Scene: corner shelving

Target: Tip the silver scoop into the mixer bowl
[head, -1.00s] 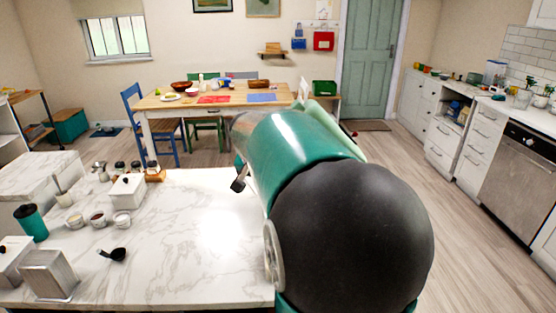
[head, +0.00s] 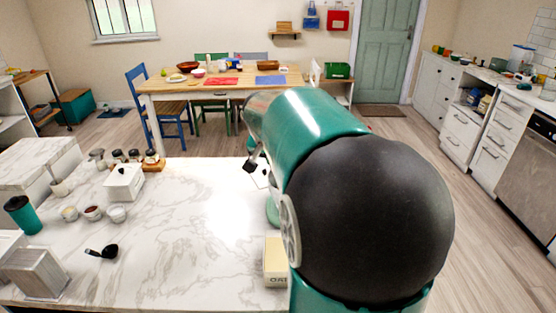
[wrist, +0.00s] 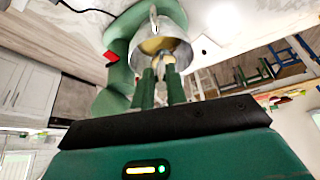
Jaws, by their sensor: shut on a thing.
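In the wrist view, the green stand mixer (wrist: 122,50) rises beyond my fingers. Its silver mixer bowl (wrist: 178,50) has a yellowish inside. My gripper (wrist: 161,72) has its two dark green fingers close together, with tips overlapping the bowl's near side in the picture. A small silver-grey piece shows between the tips, apparently part of the silver scoop; the rest of it is hidden or blends with the bowl. I cannot tell its tilt or contents. In the head view my own arm hides the gripper, scoop and bowl; only a green edge of the mixer (head: 272,211) shows.
On the marble counter (head: 190,250) are a cream box (head: 275,262) beside my arm, a black scoop (head: 102,252), small bowls (head: 92,212), a white lidded box (head: 124,182), a green tumbler (head: 23,214) and a metal canister (head: 36,272). The counter's middle is clear.

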